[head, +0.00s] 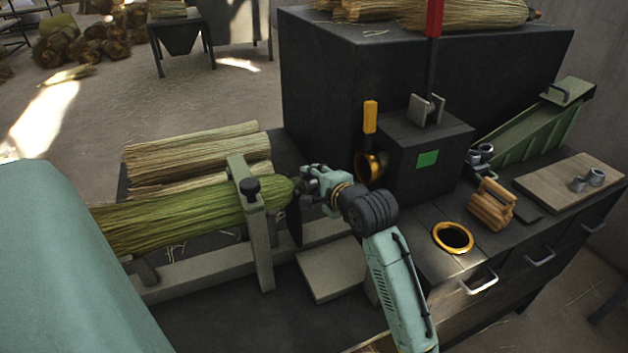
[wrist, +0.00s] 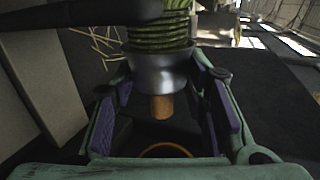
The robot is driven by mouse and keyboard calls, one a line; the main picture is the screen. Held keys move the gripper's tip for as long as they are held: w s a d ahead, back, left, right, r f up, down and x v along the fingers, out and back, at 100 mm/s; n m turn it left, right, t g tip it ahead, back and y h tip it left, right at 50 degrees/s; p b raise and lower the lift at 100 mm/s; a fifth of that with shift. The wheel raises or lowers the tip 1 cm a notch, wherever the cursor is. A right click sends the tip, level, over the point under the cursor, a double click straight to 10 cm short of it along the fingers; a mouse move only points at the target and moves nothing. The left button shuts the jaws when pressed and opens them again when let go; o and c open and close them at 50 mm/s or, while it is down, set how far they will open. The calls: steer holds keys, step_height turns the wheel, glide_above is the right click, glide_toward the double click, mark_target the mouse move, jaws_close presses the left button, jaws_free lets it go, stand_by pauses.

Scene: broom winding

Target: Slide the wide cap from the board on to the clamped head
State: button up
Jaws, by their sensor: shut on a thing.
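The clamped head (head: 190,215) is a bundle of green straw lying level in the clamp (head: 250,200), its narrow end pointing right. My gripper (head: 308,183) is at that end. In the wrist view, the wide cap (wrist: 160,75), a silver flared metal sleeve, sits between my gripper's fingers (wrist: 163,90), which are shut on it. Its wide side meets the bound green straw (wrist: 160,38), and a wooden stub (wrist: 162,107) shows out of its narrow side. I cannot tell how far it covers the straw. In the head view, my gripper mostly hides the cap.
More grey fittings (head: 481,153) stand beside the green chute (head: 535,125). Straw bundles (head: 195,155) lie behind the clamp.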

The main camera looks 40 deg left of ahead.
steer(key=o, duration=0.9)
